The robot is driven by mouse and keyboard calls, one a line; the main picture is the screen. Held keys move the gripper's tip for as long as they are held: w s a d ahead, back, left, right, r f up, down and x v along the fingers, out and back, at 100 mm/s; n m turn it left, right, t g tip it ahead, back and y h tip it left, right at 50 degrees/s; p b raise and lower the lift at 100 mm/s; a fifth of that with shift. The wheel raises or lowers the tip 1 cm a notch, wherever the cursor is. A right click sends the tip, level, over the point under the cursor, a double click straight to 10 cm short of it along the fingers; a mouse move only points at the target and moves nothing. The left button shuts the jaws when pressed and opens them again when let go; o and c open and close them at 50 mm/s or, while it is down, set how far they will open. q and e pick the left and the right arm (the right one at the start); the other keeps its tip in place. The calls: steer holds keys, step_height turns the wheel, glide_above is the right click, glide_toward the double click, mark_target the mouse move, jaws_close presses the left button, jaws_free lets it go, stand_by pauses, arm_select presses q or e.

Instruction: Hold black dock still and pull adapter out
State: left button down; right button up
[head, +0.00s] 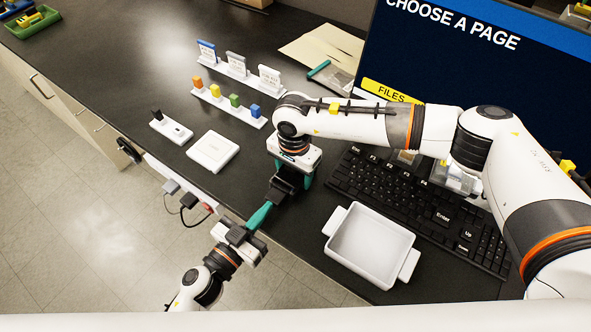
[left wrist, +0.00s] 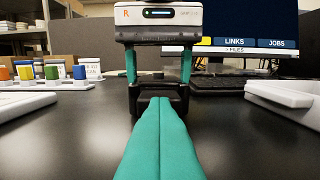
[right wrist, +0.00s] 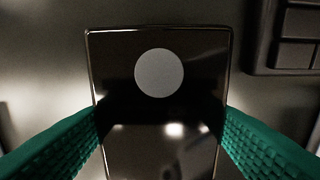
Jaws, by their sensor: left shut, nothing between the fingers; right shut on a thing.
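The black dock (head: 285,187) stands on the dark bench left of the keyboard. My right gripper (head: 292,176) comes from above, shut on the dock, with a teal finger on each side in the left wrist view. The right wrist view shows a glossy dark top with a pale disc (right wrist: 159,73) between its fingers (right wrist: 162,125). My left gripper (head: 271,203) is shut and empty; its fingertips (left wrist: 160,99) point at the dock's (left wrist: 158,87) near side. I cannot tell whether they touch it. I cannot pick out the adapter; the arms and fingers hide part of the dock.
A white tray (head: 370,245) stands right of the dock, with a keyboard (head: 425,205) behind it. A white square block (head: 212,151) and a rack of coloured blocks (head: 228,106) stand to the left. The bench's front edge lies under my left arm.

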arm_select(q)
steer(key=shift+s+a+f, duration=0.1)
steer(key=shift+a, duration=0.05)
steer(key=shift+s+a, duration=0.1)
steer(key=shift+s, duration=0.05)
steer(key=shift+v, duration=1.35)
steer(key=c, duration=1.7)
jaws_free()
steer(key=shift+c, duration=0.3)
steer(key=shift+v, duration=2.45)
